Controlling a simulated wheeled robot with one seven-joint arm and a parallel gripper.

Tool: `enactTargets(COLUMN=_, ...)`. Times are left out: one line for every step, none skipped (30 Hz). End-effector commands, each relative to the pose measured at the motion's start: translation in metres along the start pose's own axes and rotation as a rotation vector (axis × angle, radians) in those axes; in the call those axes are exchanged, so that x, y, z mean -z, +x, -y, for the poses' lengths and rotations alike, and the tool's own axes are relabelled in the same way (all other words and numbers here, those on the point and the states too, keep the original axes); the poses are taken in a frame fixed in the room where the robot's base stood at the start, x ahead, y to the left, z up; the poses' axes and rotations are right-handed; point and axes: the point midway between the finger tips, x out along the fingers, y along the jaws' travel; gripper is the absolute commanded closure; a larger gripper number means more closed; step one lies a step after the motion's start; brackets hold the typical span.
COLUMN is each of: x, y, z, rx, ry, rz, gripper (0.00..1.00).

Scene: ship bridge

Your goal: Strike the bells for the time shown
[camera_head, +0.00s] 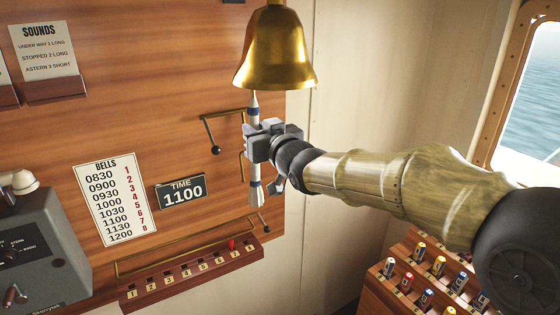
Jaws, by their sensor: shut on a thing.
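A brass bell (275,50) hangs at the top centre, with a white and blue bell rope (256,190) hanging below it. My gripper (257,144) is shut on the rope, below the bell's rim; the jaws hide the rope's middle. The time board (182,191) reads 1100. The bells card (115,199) lists times with red numbers, and its 1100 row appears to line up with 6. A wooden rail (190,272) with numbered places has a red peg (231,244) near its right end, around 7.
A sounds card (43,50) is on the wall at upper left. A grey console (40,255) stands at lower left. A wooden rack (425,265) with several coloured cylinders is at lower right, below my arm. Brass brackets (222,113) stick out beside the rope.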

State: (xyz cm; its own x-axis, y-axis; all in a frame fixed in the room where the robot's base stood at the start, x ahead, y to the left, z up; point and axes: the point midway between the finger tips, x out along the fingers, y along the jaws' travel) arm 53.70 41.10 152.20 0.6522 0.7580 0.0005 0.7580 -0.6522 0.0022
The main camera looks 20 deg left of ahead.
Motion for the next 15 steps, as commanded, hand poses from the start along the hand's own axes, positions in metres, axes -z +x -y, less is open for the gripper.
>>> enactTargets(x=-0.002, y=0.000, z=-0.004, rx=0.000, ry=0.002, rz=0.008, gripper=0.96)
enactTargets(x=-0.002, y=0.001, z=-0.006, rx=0.000, ry=0.001, rz=0.008, gripper=0.97)
enactTargets(x=-0.002, y=0.001, z=-0.011, rx=-0.001, ry=0.001, rz=0.007, gripper=0.97)
enactTargets(x=-0.002, y=0.000, z=-0.014, rx=-0.001, ry=0.001, rz=0.006, gripper=0.97)
enactTargets(x=-0.003, y=0.000, z=-0.016, rx=0.000, ry=0.000, rz=0.006, gripper=0.97)
enactTargets(x=-0.003, y=0.000, z=-0.020, rx=0.000, ry=0.002, rz=0.005, gripper=0.97)
enactTargets(x=-0.003, y=0.000, z=-0.023, rx=0.000, ry=0.002, rz=0.005, gripper=0.97)
enactTargets(x=-0.004, y=0.001, z=-0.025, rx=0.000, ry=0.001, rz=0.005, gripper=0.97)
enactTargets(x=-0.004, y=0.001, z=-0.029, rx=0.001, ry=0.001, rz=0.004, gripper=0.97)
enactTargets(x=-0.005, y=0.001, z=-0.032, rx=0.000, ry=0.001, rz=0.003, gripper=0.97)
enactTargets(x=-0.005, y=0.000, z=-0.035, rx=0.000, ry=0.001, rz=0.002, gripper=0.97)
enactTargets(x=-0.005, y=0.000, z=-0.039, rx=0.000, ry=0.002, rz=0.002, gripper=0.97)
enactTargets(x=-0.006, y=0.000, z=-0.042, rx=0.000, ry=0.002, rz=0.002, gripper=0.97)
enactTargets(x=-0.006, y=0.001, z=-0.045, rx=0.000, ry=0.002, rz=0.002, gripper=0.97)
enactTargets(x=-0.007, y=0.001, z=-0.049, rx=0.000, ry=0.001, rz=0.001, gripper=0.97)
